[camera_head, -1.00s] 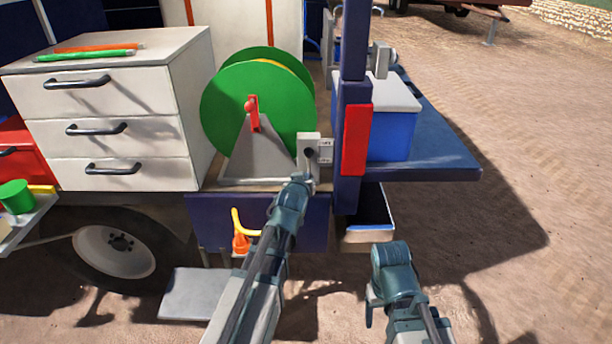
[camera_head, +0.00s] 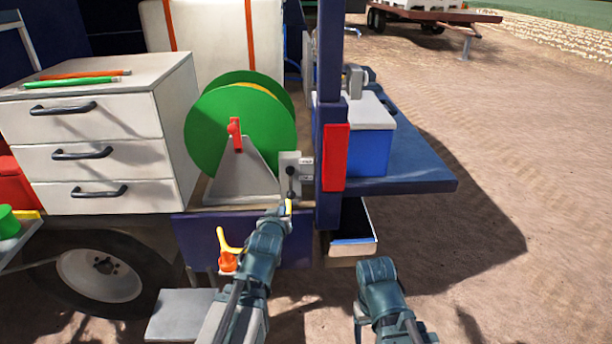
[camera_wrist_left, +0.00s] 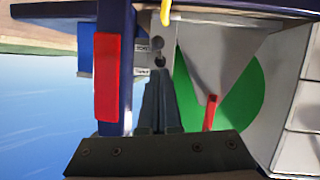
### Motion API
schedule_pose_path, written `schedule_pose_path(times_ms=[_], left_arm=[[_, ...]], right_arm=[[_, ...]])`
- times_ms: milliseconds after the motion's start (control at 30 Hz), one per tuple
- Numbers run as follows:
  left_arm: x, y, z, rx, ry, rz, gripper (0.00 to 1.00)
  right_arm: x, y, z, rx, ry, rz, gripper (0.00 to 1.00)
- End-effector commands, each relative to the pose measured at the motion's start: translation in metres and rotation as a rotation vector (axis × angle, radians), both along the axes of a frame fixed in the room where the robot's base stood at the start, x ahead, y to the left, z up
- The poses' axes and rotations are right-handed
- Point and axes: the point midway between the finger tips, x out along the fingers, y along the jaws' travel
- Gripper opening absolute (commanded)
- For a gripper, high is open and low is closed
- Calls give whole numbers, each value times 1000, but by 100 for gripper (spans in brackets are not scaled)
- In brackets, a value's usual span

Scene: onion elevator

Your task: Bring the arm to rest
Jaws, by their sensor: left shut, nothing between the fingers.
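My left gripper (camera_head: 282,212) is shut and empty, just below and in front of a grey control box (camera_head: 290,165) with a dark-knobbed lever and small labels. In the left wrist view, whose picture is upside down, the closed fingers (camera_wrist_left: 160,105) point towards the box (camera_wrist_left: 157,45). A yellow piece (camera_wrist_left: 166,12) shows at the top there. My right arm hangs at the lower right of the head view; its gripper (camera_head: 360,325) is only partly seen, and its jaws cannot be made out.
A green reel (camera_head: 225,125) on a grey stand is left of the box. A blue post with a red panel (camera_head: 335,158) is close on the right, before a blue-and-white cooler (camera_head: 370,145). A white drawer cabinet (camera_head: 130,125) stands left. Open ground lies right.

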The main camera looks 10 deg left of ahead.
Motion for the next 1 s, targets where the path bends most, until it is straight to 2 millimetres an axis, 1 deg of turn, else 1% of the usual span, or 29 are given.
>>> schedule_pose_path(times_ms=[67,133,167,267,300,367,400,467,500,600,700,733,800,867,1000], left_arm=[[-1,-4,-4,3,20,-6,0],[-5,-14,-15,11,77,-22,0],[-9,-21,-23,18,114,-34,0],[-29,-53,-56,54,298,-92,0],[-42,-67,-71,74,386,-124,0],[-65,-88,-91,106,523,-175,0],[-81,-100,-103,129,611,-211,0],[-108,-117,-117,165,740,-265,0],[-125,-126,-125,189,820,-301,0],[-166,-144,-136,242,996,-382,0],[-199,-155,-141,284,1128,-443,0],[-206,-156,-141,293,1158,-457,0],[-220,-160,-142,311,1212,-482,0],[-227,-161,-142,320,1242,-496,0],[-233,-162,-141,328,1267,-506,0]], right_arm=[[0,0,0,0,0,0,71],[0,0,0,0,0,0,71],[0,0,0,0,0,0,71],[0,0,0,0,0,0,71],[0,0,0,0,0,0,71],[0,0,0,0,0,0,71],[0,0,0,0,0,0,71],[0,0,0,0,0,0,71],[0,0,0,0,0,0,71],[0,0,0,0,0,0,71],[0,0,0,0,0,0,71],[0,0,0,0,0,0,71],[0,0,0,0,0,0,71],[0,0,0,0,0,0,71],[0,0,0,0,0,0,71]])
